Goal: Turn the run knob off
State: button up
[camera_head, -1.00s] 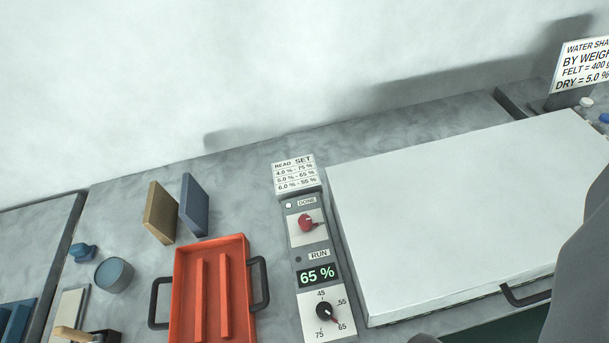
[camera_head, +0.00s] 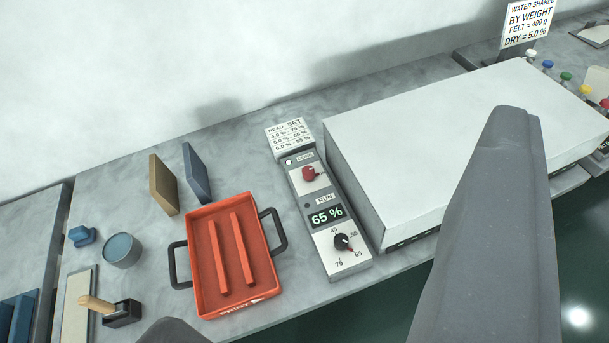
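A narrow grey control panel stands left of a large white box. Its red knob (camera_head: 309,174) sits on a white plate between the DONE label (camera_head: 305,157) and the RUN label (camera_head: 325,199); its pointer faces right. The lamp by DONE (camera_head: 289,162) looks pale and lit; the lamp by RUN (camera_head: 307,206) is dark. A display (camera_head: 327,216) reads 65 %. A black dial (camera_head: 342,241) below points towards 65. Large grey parts of mine fill the right and show at the bottom left. I cannot make out fingertips, and nothing of mine touches the knob.
The white box (camera_head: 440,150) stands right of the panel. An orange tray (camera_head: 205,290) with black handles lies to the left. A tan board (camera_head: 162,185), a blue board (camera_head: 196,172) and a blue-grey cup (camera_head: 122,250) stand further left. A sign (camera_head: 529,20) stands at the back right.

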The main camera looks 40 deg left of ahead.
aim_at(308, 173)
jog(key=u, duration=0.05)
jog(key=i, duration=0.9)
jog(key=z, duration=0.05)
